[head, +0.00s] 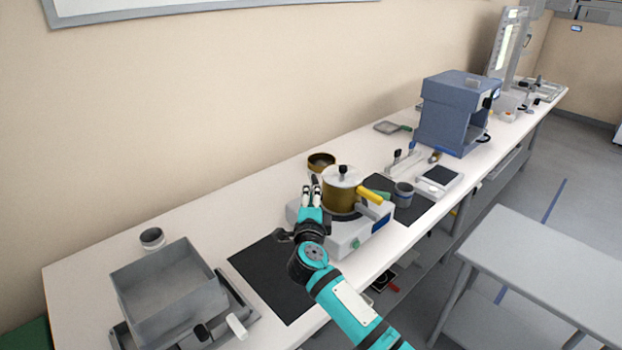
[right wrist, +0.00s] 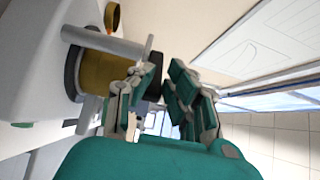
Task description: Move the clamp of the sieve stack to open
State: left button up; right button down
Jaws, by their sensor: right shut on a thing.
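The sieve stack (head: 340,198) is a brass-coloured cylinder with a pale lid and a black knob on top. It stands upright on a white machine base, and a yellow handle (head: 370,195) shows at its right. My right gripper (head: 312,187) is at the left side of the stack, shut on a small dark part that I take for the clamp (head: 314,178). In the right wrist view, the dark part (right wrist: 152,84) shows between the fingers, close to the brass stack (right wrist: 100,73). The fingers hide much of it, and how far the clamp is turned is unclear. My left gripper is not in view.
A grey open box (head: 165,290) stands at the near left of the bench, with a black mat (head: 270,280) beside it. A brass ring (head: 321,161) lies behind the stack. A scale (head: 440,177) and a blue cabinet (head: 450,115) stand farther right.

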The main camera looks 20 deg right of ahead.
jog(key=shift+s+d+f+p, duration=0.25)
jog(key=shift+d+f+p, duration=0.15)
jog(key=shift+d, duration=0.35)
jog(key=shift+s+d+f, duration=0.1)
jog(key=shift+d+f, duration=0.05)
jog(key=shift+d, duration=0.25)
jog(key=shift+d+p, duration=0.5)
jog(key=shift+d, duration=0.15)
jog(key=c, duration=1.6)
grip_release()
jog(key=o, duration=0.4)
jog(key=shift+d, duration=0.25)
jog(key=p+v, duration=0.1)
jog(key=v, duration=0.1)
jog(key=p+v, duration=0.1)
jog(key=v, duration=0.1)
jog(key=p+v, duration=0.2)
jog(key=v, duration=0.1)
jog(key=shift+a+r, duration=0.3)
